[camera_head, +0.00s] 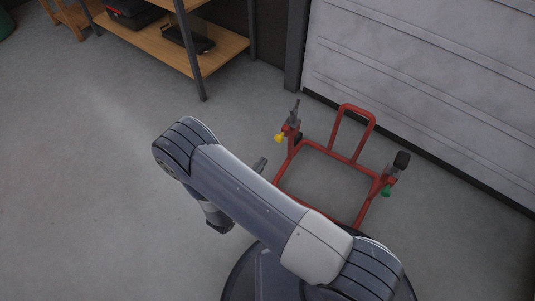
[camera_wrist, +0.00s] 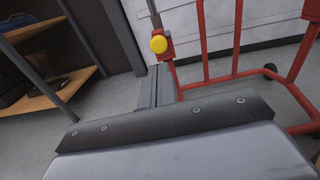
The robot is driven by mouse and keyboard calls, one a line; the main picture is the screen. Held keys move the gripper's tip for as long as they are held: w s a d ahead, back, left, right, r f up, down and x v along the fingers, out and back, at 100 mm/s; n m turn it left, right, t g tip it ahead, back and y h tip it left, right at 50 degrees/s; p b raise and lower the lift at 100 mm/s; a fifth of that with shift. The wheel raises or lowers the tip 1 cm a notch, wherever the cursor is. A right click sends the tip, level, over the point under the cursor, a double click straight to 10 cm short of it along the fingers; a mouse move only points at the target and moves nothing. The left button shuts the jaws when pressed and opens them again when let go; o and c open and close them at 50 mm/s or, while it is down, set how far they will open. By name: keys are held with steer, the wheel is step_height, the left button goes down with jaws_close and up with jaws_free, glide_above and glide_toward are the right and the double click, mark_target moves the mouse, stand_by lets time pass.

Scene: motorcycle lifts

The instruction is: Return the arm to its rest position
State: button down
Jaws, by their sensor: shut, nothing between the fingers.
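My arm (camera_head: 245,190) reaches from the lower right toward the centre of the head view, bent at the elbow. My gripper (camera_wrist: 157,82) shows in the wrist view as grey fingers pressed together, with nothing between them. In the head view only a small part of my gripper (camera_head: 260,164) shows past the forearm, left of the red frame; the rest is hidden. The red lift frame (camera_head: 357,128) stands on the floor. It has a yellow knob (camera_head: 279,138) on its left post and a green knob (camera_head: 386,191) on its right. The yellow knob (camera_wrist: 158,44) appears just beyond the fingertips in the wrist view.
A wooden shelf unit (camera_head: 222,52) with dark metal posts stands at the upper left, holding dark items. A white panelled wall or door (camera_head: 430,70) runs behind the red frame. The grey floor (camera_head: 80,190) at left is clear.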

mark_target(278, 141)
steer(key=shift+p+v, duration=0.5)
steer(key=shift+v, duration=2.3)
steer(key=b+x, duration=0.2)
steer(key=x, duration=1.2)
steer(key=shift+w, duration=0.1)
steer(key=shift+s+a, duration=0.15)
steer(key=shift+s, duration=0.15)
